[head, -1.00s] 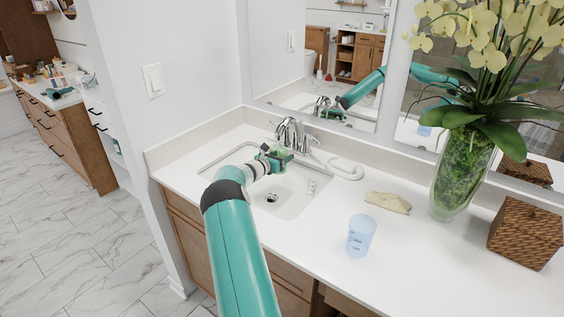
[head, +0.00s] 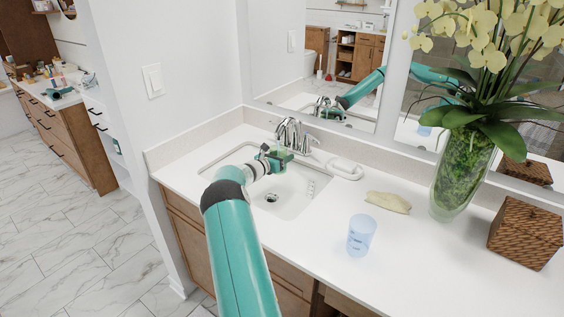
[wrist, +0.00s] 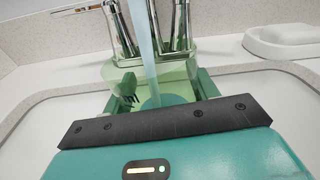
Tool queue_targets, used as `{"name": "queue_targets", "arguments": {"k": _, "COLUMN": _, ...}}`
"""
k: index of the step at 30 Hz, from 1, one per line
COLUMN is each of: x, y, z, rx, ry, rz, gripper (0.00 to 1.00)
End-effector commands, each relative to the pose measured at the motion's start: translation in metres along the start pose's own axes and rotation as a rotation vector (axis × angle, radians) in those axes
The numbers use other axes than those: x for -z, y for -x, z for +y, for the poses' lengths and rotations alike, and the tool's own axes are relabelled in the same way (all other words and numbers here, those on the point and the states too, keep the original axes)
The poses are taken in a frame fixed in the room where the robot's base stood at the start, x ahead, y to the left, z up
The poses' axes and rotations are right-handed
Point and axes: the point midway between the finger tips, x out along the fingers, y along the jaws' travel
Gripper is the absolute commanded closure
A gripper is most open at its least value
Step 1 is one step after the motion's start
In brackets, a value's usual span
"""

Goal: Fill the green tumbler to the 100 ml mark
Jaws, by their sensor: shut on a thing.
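The green tumbler (head: 284,152) is translucent and sits in my gripper (head: 273,158) over the sink, under the spout of the chrome faucet (head: 288,131). In the wrist view my gripper (wrist: 163,90) has a finger on each side of the tumbler (wrist: 185,72), shut on it. A pale blue stream of water (wrist: 149,45) falls into the tumbler. Bluish water shows low inside it.
The white sink basin (head: 292,200) lies below. A white soap dish (head: 346,168), a beige cloth-like piece (head: 388,202), a blue cup (head: 361,236), a glass orchid vase (head: 461,170) and a woven box (head: 526,232) stand on the counter to the right. The front counter is clear.

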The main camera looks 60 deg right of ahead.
Motion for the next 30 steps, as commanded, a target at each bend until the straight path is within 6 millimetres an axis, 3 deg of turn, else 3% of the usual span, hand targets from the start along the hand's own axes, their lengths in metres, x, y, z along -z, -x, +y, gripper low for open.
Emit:
{"name": "queue_targets", "arguments": {"k": 16, "x": 0.001, "y": 0.006, "z": -0.005, "rx": -0.001, "ry": 0.004, "rz": -0.001, "gripper": 0.64}}
{"name": "queue_targets", "arguments": {"k": 30, "x": 0.012, "y": 0.055, "z": -0.06, "rx": 0.0, "ry": 0.003, "rz": 0.0, "gripper": 0.64}}
